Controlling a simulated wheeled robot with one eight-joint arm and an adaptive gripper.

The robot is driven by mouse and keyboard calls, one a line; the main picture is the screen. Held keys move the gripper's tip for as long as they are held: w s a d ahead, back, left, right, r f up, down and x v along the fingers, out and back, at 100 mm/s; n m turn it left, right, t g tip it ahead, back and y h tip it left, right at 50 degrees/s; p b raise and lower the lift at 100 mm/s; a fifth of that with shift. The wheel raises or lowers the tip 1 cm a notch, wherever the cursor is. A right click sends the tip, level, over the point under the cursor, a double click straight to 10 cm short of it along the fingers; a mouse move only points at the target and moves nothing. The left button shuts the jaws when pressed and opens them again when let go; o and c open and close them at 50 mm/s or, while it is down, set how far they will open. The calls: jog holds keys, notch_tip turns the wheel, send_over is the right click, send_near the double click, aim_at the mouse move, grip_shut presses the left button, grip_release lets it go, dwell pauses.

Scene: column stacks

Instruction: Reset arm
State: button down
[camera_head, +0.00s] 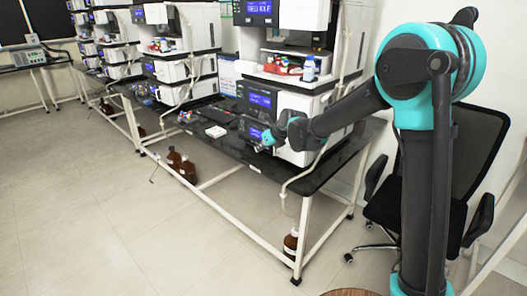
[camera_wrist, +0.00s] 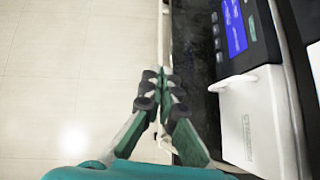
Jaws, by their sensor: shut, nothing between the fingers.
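My arm shows in the head view on the right, reaching left over the black bench (camera_head: 325,170) beside the nearest column stack. My gripper (camera_head: 268,138) is small there, close to the front of the stack's lower module (camera_head: 257,102). In the wrist view my gripper (camera_wrist: 162,80) has its fingertips together with nothing between them. It is above the bench's front edge. The stack's white module (camera_wrist: 250,125) and a blue screen (camera_wrist: 234,27) are to its right. I cannot tell whether the fingers touch anything.
Brown bottles (camera_head: 182,167) stand on the floor under the bench, with another bottle (camera_head: 291,243) near the front leg. A black office chair (camera_head: 470,150) stands behind my arm. More stacks line the bench at the back left. The tiled floor (camera_head: 90,220) at left is clear.

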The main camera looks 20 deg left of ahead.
jog(key=s+d+n+h, duration=0.1)
jog(key=s+d+n, duration=0.25)
jog(key=d, duration=0.65)
jog(key=s+d+f+n+h, duration=0.1)
jog(key=s+d+n+h, duration=0.15)
jog(key=d+n, duration=0.45)
jog(key=s+d+n+h, duration=0.15)
jog(key=s+d, duration=0.25)
jog(key=d, duration=0.8)
jog(key=s+d+f+n, duration=0.3)
jog(key=s+d+n, duration=0.1)
jog(key=s+d, duration=0.2)
jog(key=s+d+f+n+h, duration=0.1)
jog(key=s+d+f+n, duration=0.1)
jog(key=s+d+n, duration=0.2)
jog(key=s+d+f+n+g+h, duration=0.1)
jog(key=s+d+f+n, duration=0.2)
jog(key=s+d+n, duration=0.2)
jog(key=s+d, duration=0.2)
jog(key=s, duration=0.1)
jog(key=shift+d+f, duration=0.35)
